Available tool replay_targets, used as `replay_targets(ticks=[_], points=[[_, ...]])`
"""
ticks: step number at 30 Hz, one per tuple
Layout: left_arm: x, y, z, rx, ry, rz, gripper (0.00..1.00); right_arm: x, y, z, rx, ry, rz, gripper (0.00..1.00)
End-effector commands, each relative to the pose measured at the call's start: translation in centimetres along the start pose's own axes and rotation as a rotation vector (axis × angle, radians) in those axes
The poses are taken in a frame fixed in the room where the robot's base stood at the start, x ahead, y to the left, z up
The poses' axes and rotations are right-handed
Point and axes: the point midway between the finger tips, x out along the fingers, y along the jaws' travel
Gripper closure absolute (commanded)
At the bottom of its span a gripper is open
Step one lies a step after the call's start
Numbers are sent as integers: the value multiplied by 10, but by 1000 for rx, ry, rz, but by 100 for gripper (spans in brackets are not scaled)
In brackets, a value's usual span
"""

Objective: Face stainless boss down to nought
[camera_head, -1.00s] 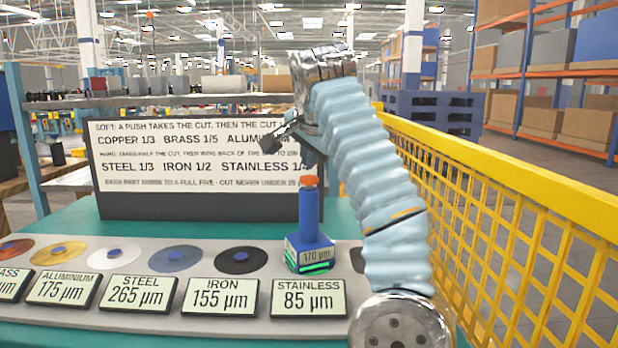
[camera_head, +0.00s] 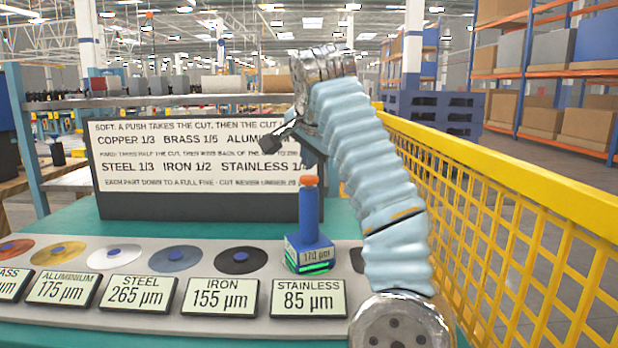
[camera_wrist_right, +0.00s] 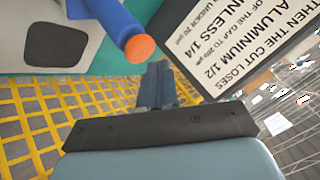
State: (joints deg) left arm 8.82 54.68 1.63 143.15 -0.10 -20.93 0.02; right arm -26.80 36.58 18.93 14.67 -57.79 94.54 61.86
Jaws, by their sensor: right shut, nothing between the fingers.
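A blue post tool with an orange cap (camera_head: 309,182) stands upright at the back of the stainless label (camera_head: 308,298), which reads 85 µm. The tool's square base (camera_head: 309,254) shows 170 µm with green lines below. The stainless boss is hidden, apparently under this base. My right gripper (camera_wrist_right: 155,78) is shut and empty. Its fingers are close to the orange cap, which also shows in the right wrist view (camera_wrist_right: 139,48); they look apart from it in that view. In the head view my arm partly hides the fingers. My left gripper is not in view.
Coloured discs, such as the dark one (camera_head: 238,261), lie along the grey strip with labels in front: aluminium 175, steel 265, iron 155. A dark pad (camera_head: 357,259) lies right of the tool. A sign (camera_head: 195,160) stands behind; a yellow mesh fence (camera_head: 500,210) runs at right.

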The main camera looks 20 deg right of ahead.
Motion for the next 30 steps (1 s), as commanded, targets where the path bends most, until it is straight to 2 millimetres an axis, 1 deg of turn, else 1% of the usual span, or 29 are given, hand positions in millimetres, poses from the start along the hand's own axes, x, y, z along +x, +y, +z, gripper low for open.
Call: replay_targets(ticks=[10, 30], points=[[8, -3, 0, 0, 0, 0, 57, 6, 5, 5, -1, 0, 0, 100], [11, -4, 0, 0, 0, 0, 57, 8, 6, 6, 0, 0, 0, 100]])
